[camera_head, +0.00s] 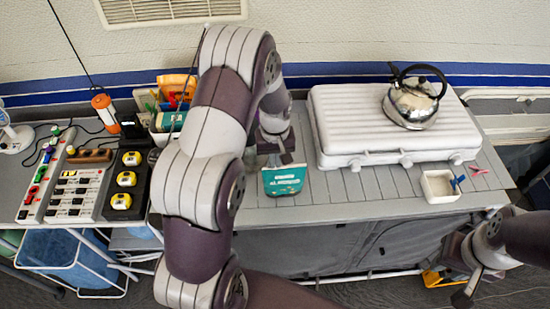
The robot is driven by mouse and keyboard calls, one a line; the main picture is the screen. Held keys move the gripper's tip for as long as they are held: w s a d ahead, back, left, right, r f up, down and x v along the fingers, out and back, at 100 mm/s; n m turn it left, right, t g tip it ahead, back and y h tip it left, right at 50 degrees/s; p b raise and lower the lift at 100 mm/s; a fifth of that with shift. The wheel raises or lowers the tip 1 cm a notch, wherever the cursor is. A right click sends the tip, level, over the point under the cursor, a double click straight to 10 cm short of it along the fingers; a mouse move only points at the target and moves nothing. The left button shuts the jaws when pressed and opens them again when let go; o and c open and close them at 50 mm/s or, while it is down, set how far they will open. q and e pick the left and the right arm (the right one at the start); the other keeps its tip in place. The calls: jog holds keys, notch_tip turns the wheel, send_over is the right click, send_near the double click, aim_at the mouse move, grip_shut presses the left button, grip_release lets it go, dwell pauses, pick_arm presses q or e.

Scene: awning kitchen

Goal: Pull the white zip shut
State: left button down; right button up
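Below the worktop is a grey fabric front (330,252) with dark seams. I cannot make out a white zip on it for sure; a small detail on the fabric is too small to read. My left gripper (280,158) is above the worktop, pointing down, just behind a teal packet (284,181). I cannot tell whether it touches the packet, or how far its fingers are apart. My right gripper (466,294) is low at the bottom right, in front of the worktop and right of the fabric front. Its fingers are small and dark.
A white ridged case (345,135) carries a shiny kettle (412,107). A small white tub (438,187) stands near the front right edge. Electrical panels (75,192) and yellow-topped items (126,179) are at left. A blue bin (65,258) hangs below. My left arm hides the middle left.

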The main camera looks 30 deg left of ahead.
dwell(0.4)
pick_arm(q)
jog(key=shift+s+a, duration=0.55)
jog(key=shift+a, duration=0.3)
jog(key=c, duration=1.3)
grip_release()
jog(key=shift+o, duration=0.2)
notch_tip(320, 180, up, 13)
jog(key=b, duration=0.2)
jog(key=shift+f, duration=0.2)
